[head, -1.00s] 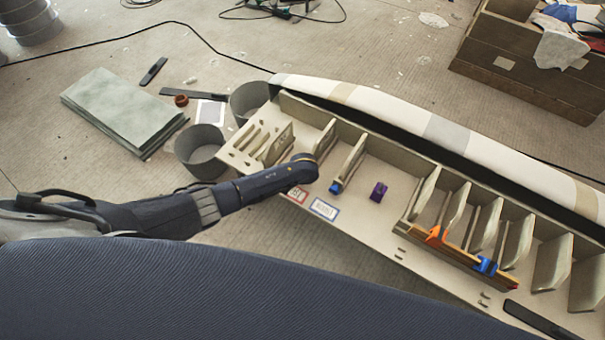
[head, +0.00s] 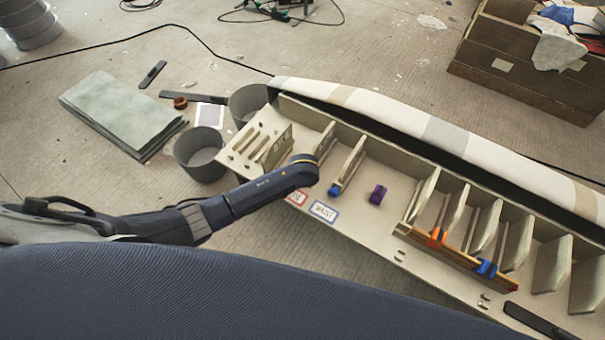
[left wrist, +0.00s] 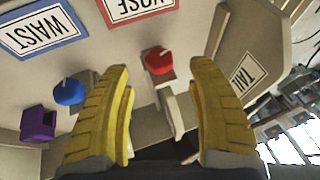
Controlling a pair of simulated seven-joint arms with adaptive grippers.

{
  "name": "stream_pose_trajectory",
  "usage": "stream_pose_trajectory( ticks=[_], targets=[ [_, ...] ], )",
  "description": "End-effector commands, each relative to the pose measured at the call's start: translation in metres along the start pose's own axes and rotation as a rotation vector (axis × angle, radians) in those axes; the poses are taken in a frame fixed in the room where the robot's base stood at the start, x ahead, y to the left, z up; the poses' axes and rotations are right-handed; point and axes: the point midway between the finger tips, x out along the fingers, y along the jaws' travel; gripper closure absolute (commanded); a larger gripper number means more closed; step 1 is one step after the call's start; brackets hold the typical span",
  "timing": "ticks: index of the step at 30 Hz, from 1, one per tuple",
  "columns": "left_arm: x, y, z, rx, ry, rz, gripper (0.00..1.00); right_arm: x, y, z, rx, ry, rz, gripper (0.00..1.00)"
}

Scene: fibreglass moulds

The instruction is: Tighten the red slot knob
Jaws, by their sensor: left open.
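The red slot knob (left wrist: 158,60) sits on the mould board in the left wrist view, with a pale slotted piece below it in the picture. My left gripper (left wrist: 160,72) has yellow fingers, open and spread on either side of the knob in that view. I see no contact; the exact height gap cannot be told. In the head view my left wrist covers this part of the board, so the red knob and fingertips are hidden. A blue knob (left wrist: 68,92) is left of the left finger, and also shows in the head view (head: 335,190). My right gripper is not in view.
A purple block (head: 378,194) lies on the board. Upright ribs stand along the mould (head: 352,160). An orange clamp (head: 437,237) and a blue clamp (head: 486,267) sit on a wooden strip. Grey buckets (head: 201,153) stand at the board's left end.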

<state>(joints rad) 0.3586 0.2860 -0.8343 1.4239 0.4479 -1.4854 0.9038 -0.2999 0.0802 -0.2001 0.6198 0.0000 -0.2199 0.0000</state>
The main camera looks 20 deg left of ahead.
Motion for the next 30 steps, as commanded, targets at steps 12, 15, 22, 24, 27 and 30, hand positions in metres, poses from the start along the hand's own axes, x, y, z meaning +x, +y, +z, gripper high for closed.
stream_pose_trajectory(
  ticks=[12, 15, 22, 24, 27, 30],
  targets=[
    [-0.051, 0.001, -0.001, -0.001, 0.002, 0.002, 0.41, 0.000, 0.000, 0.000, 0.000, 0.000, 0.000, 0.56],
    [-0.057, 0.001, -0.001, -0.001, 0.001, 0.002, 0.41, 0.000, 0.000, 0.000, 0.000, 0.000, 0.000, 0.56],
    [-0.062, 0.000, -0.001, -0.001, 0.001, 0.001, 0.41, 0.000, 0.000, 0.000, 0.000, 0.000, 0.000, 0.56],
    [-0.062, 0.000, -0.001, -0.001, 0.001, 0.001, 0.41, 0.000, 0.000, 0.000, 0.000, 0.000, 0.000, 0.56],
    [-0.062, 0.000, -0.001, -0.001, 0.001, 0.001, 0.41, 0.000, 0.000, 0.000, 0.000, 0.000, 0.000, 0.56],
    [-0.062, 0.000, -0.002, -0.001, 0.002, 0.000, 0.41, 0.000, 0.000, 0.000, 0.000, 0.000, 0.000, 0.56]
  ],
)
